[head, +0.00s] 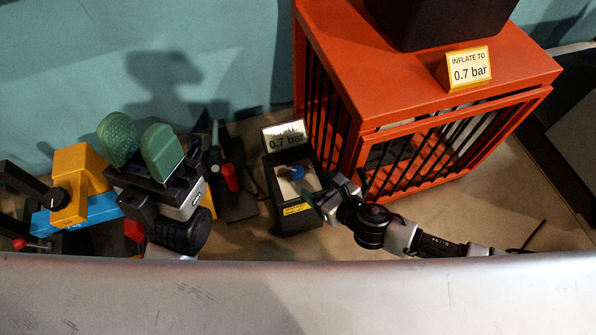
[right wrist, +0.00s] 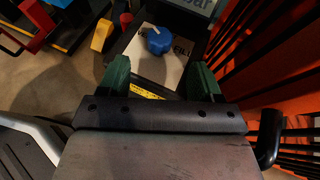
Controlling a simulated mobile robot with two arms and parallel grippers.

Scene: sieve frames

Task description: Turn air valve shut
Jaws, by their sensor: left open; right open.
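The air valve is a blue round knob (head: 297,172) on the pale top plate of a black box (head: 299,217). In the right wrist view the blue knob (right wrist: 158,40) has a white pointer mark and partly hidden lettering beside it. My right gripper (head: 310,196) reaches in from the right over the box's near right side. In the right wrist view its green fingers are apart (right wrist: 161,78), with the knob beyond their tips, roughly centred and not between them. My left gripper (head: 140,145) is open and empty, with green pads pointing up, left of the box.
An orange barred cage (head: 440,150) stands close right of the box, bearing an "INFLATE TO 0.7 bar" sign (head: 469,69). Another 0.7 bar sign (head: 285,136) stands behind the knob. A red cylinder (head: 231,177) and yellow and blue equipment (head: 80,180) are left. A grey surface edge (head: 300,290) crosses the foreground.

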